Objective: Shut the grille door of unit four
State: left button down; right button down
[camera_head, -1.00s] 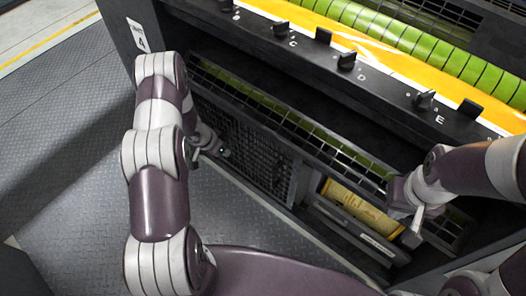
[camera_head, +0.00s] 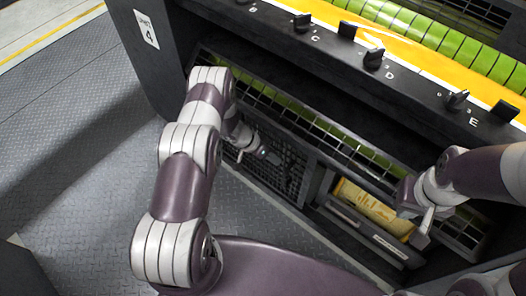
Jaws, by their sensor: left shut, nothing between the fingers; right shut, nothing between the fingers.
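Unit four is the dark machine marked by a white "4" label (camera_head: 147,30). Its long grille door (camera_head: 300,118) is a dark barred frame that slants across below the knob panel, with green roller showing through the bars. A dark gap lies between its upper edge and the panel, so it looks tilted outward. My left gripper (camera_head: 262,152) is shut and empty, below the grille and in front of a dark mesh panel (camera_head: 285,178). My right gripper (camera_head: 424,226) is shut and empty near the grille's right part and hides some of it. Contact cannot be told.
Knobs (camera_head: 374,58) stick out along the panel above, with yellow plate and green roller behind. A yellow-faced recess (camera_head: 372,203) sits low between my grippers. The patterned metal floor (camera_head: 80,170) is clear at left.

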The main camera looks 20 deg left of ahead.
pick_arm(q)
jog(key=shift+s+d+r, duration=0.15)
jog(key=shift+s+d, duration=0.1)
jog(key=shift+d, duration=0.3)
jog(key=shift+s+d+r, duration=0.15)
jog(key=shift+s+d, duration=0.1)
jog(key=shift+d, duration=0.25)
pick_arm(e)
jog(key=shift+r, duration=0.15)
pick_arm(q)
jog(key=shift+d, duration=0.1)
pick_arm(e)
jog(key=shift+s, duration=0.1)
